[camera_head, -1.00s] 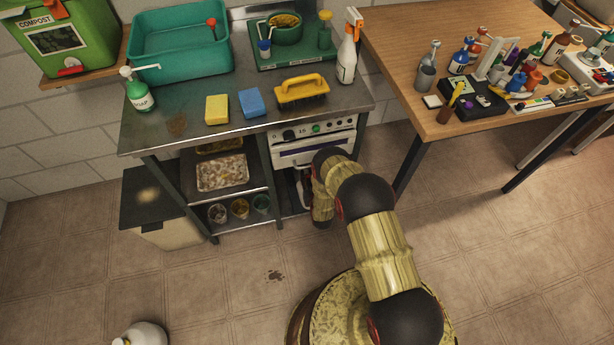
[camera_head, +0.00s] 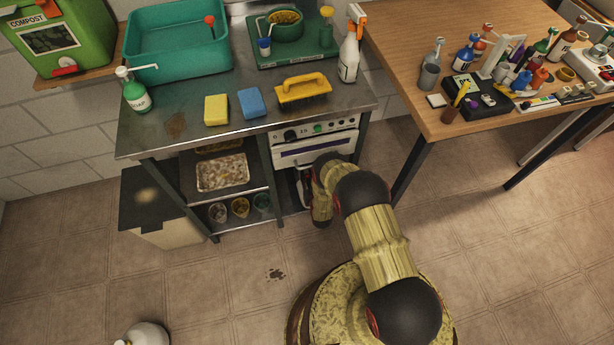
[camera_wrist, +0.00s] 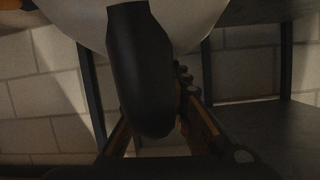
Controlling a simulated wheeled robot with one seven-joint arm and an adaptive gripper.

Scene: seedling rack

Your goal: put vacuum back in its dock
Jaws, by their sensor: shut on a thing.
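In the wrist view a black rounded handle (camera_wrist: 140,75) hangs below a pale, smooth body (camera_wrist: 185,18); I take this to be the vacuum. My gripper (camera_wrist: 158,135) is shut on the black handle, one finger on each side of it. In the head view my arm reaches low in front of the steel bench, beside the oven, and hides the gripper. A narrow pale part shows there beside my arm, too small to identify. I cannot make out the dock in either view.
The steel bench (camera_head: 185,129) carries a sponge pair, a brush and a spray bottle. A wooden table (camera_head: 415,85) full of tools stands right. A white rounded object (camera_head: 148,335) is at bottom left.

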